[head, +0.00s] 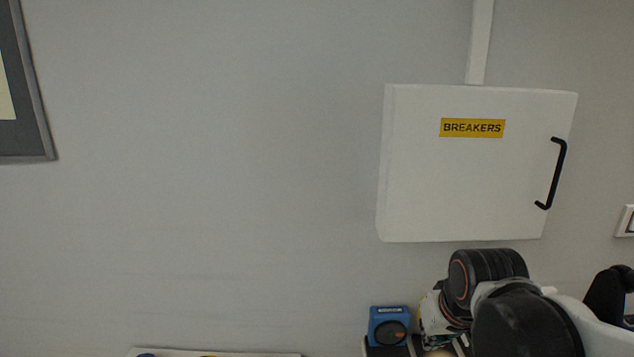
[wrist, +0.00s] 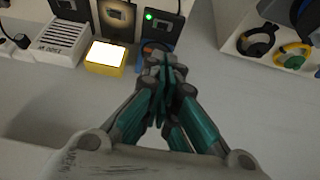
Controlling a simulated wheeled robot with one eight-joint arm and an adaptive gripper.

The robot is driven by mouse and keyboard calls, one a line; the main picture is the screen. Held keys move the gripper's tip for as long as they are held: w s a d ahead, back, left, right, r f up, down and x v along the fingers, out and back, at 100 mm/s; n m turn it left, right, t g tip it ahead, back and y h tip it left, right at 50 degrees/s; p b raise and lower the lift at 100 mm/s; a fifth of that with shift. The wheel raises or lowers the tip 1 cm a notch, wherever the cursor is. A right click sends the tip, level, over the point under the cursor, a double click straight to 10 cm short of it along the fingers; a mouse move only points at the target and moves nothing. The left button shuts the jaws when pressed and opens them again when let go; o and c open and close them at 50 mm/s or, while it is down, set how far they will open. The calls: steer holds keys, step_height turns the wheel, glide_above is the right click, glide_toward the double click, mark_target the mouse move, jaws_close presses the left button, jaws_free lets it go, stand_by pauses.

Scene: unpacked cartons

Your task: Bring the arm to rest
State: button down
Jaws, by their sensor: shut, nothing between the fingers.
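My gripper (wrist: 165,85) shows in the wrist view, its teal and grey fingers closed together with nothing between them. It points toward the back of a light grey surface (wrist: 60,100), near a row of small devices. In the head view, parts of my arm (head: 520,310) fill the lower right, below a white breaker box. The gripper's fingers cannot be made out in the head view.
The breaker box (head: 470,190) with a black handle (head: 558,175) hangs on the wall. A blue device (head: 389,325) stands left of my arm. The wrist view shows a lit yellow box (wrist: 105,58), dark devices, and a tray (wrist: 238,46) with black and yellow rings.

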steer(key=s+t, duration=0.1)
steer(key=s, duration=0.9)
steer(key=shift+s+a+r+t+b, duration=0.2)
steer(key=shift+a+r+t+b, duration=0.15)
steer(key=shift+a, duration=0.1)
